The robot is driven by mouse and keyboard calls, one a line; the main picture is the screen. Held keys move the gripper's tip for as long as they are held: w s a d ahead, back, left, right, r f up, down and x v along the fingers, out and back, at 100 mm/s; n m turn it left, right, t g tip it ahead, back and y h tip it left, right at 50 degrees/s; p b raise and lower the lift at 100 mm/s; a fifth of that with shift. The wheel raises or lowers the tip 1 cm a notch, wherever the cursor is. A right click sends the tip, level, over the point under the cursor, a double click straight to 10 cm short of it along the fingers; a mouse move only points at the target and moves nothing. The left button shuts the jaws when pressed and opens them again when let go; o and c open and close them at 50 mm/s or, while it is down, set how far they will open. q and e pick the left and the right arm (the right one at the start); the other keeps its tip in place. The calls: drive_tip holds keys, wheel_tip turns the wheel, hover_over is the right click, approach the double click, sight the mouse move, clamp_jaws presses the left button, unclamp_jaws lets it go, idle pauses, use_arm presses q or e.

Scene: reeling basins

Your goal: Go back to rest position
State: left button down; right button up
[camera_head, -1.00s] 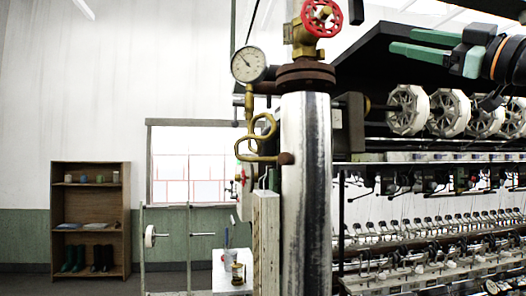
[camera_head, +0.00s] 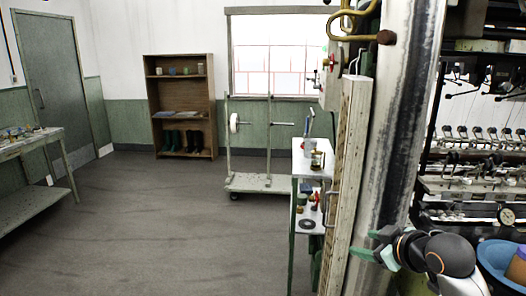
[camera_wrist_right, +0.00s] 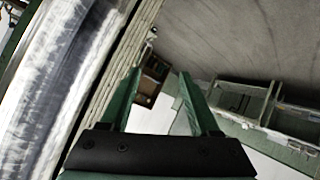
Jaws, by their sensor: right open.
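My right gripper (camera_head: 370,245) has green fingers and points left, in front of the lower part of the steel column at the lower right of the head view. In the right wrist view the two fingers of my right gripper (camera_wrist_right: 160,85) stand apart with nothing between them. My left gripper is in neither current view.
A steel column (camera_head: 402,110) stands beside a pale slatted panel (camera_head: 345,170). The reeling machine (camera_head: 470,185) and a blue basin (camera_head: 497,258) are at the right. A cart (camera_head: 262,183), a shelf (camera_head: 182,62) and a table (camera_head: 35,140) stand left. The floor (camera_head: 165,230) between them is clear.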

drive_tip(key=s+a+f+m+g+h, duration=0.25)
drive_tip(key=s+f+m+g, duration=0.2)
drive_tip(key=s+f, duration=1.7)
drive_tip(key=s+f+m+g, duration=0.1)
drive_tip(key=s+f+g, duration=0.15)
drive_tip(key=s, duration=0.95)
drive_tip(key=w+a+f+t+y, duration=0.1)
drive_tip(key=w+a+f+t, duration=0.1)
drive_tip(key=f, duration=0.3)
drive_tip(key=w+a+f+t+y+p, duration=0.1)
drive_tip(key=w+f+t, duration=0.1)
drive_tip(key=f, duration=0.3)
drive_tip(key=shift+a+t, duration=0.35)
drive_tip(key=shift+t, duration=0.25)
drive_tip(key=shift+w, duration=0.1)
idle(1.2)
